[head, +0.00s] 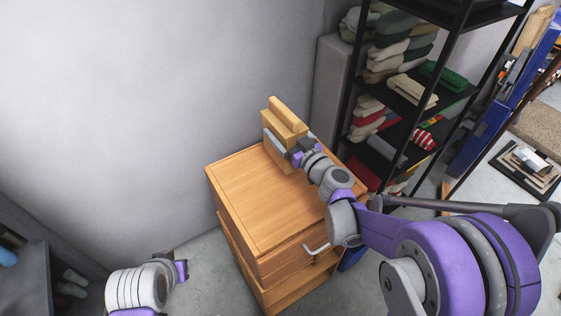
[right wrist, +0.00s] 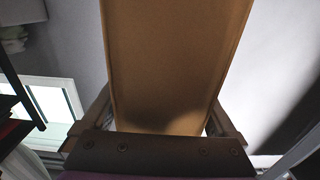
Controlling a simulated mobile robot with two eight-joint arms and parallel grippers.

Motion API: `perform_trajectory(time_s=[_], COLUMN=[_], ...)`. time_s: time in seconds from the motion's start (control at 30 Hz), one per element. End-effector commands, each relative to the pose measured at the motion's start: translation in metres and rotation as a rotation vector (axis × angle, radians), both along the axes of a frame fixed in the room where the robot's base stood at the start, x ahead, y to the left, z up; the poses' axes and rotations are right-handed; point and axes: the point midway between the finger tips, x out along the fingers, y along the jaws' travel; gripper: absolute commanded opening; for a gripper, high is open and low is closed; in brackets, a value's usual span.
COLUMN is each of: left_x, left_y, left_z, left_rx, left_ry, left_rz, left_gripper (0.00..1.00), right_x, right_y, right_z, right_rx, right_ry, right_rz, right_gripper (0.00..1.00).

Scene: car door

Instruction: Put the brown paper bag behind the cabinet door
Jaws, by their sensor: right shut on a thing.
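The brown paper bag (head: 286,122) is between the fingers of my right gripper (head: 288,148), over the back part of the wooden cabinet's top (head: 245,185). I cannot tell whether it touches the top. In the right wrist view the bag (right wrist: 175,65) fills the middle, with a finger on each side. The cabinet's front (head: 290,258) has a metal handle (head: 317,249); the front is seen steeply from above and partly hidden by my right arm, so I cannot tell how its door stands. My left gripper (head: 181,270) is low at the left, apart from the cabinet; its fingers are unclear.
A grey wall stands behind the cabinet. A black shelf rack (head: 408,88) with folded clothes stands close to its right. A dark shelf unit (head: 30,275) is at the lower left. Grey floor (head: 205,255) is clear left of the cabinet.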

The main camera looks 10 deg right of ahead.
Motion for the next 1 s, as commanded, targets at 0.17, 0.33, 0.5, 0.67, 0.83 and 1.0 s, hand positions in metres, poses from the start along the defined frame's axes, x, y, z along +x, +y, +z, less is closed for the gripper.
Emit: perform_trajectory(time_s=[0.17, 0.33, 0.5, 0.67, 0.83, 1.0], left_x=[-0.01, -0.014, -0.015, -0.019, -0.019, -0.019], left_y=[0.0, 0.0, 0.0, 0.0, 0.0, 0.0], left_z=[-0.017, -0.024, -0.027, -0.036, -0.036, -0.036], left_rx=[0.0, 0.0, 0.0, 0.0, 0.0, 0.0], left_ry=[0.019, 0.025, 0.028, 0.035, 0.036, 0.036], left_rz=[0.0, 0.0, 0.0, 0.0, 0.0, 0.0], left_gripper=[0.5, 0.5, 0.5, 0.5, 0.5, 0.5], right_x=[-0.002, -0.002, -0.001, -0.001, -0.001, -0.001], right_y=[0.0, 0.0, 0.0, 0.0, 0.0, 0.0], right_z=[-0.039, -0.06, -0.072, -0.096, -0.098, -0.099], right_rx=[0.002, 0.001, 0.001, 0.001, 0.001, 0.001], right_ry=[0.006, 0.005, 0.003, 0.004, 0.001, 0.001], right_rz=[0.0, 0.0, 0.0, 0.0, 0.0, 0.0], right_gripper=[0.38, 0.38, 0.38, 0.38, 0.38, 0.38])
